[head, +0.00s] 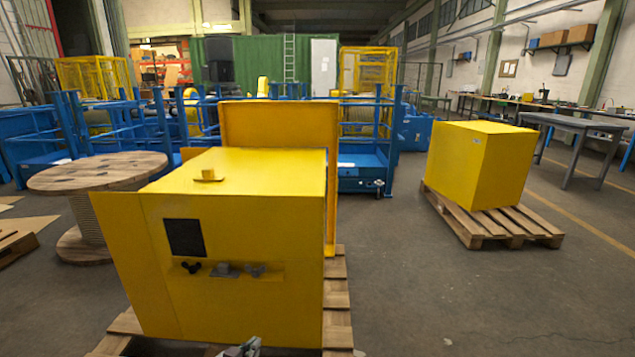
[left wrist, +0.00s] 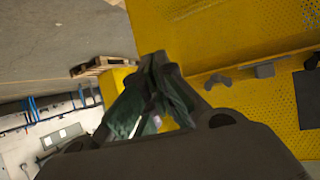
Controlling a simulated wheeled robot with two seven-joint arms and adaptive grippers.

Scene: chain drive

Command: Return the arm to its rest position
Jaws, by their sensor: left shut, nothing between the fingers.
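My left gripper (head: 240,349) shows only as a small part at the bottom edge of the head view, low in front of the yellow cabinet (head: 243,300). In the left wrist view my left gripper (left wrist: 157,60) is shut, its fingertips together with nothing between them. The cabinet front (left wrist: 260,105) is to its right there and looks apart from the fingers. The cabinet's front carries a black panel (head: 184,238), a dark knob (head: 191,267) and grey fittings (head: 226,270). My right gripper is not in view.
The cabinet stands on a wooden pallet (head: 337,315). A wooden cable reel (head: 90,180) stands at left, and a yellow box (head: 478,165) on a pallet at right. Blue frames (head: 365,180) stand behind. A grey table (head: 575,124) is at far right. The floor (head: 430,280) right of the cabinet is clear.

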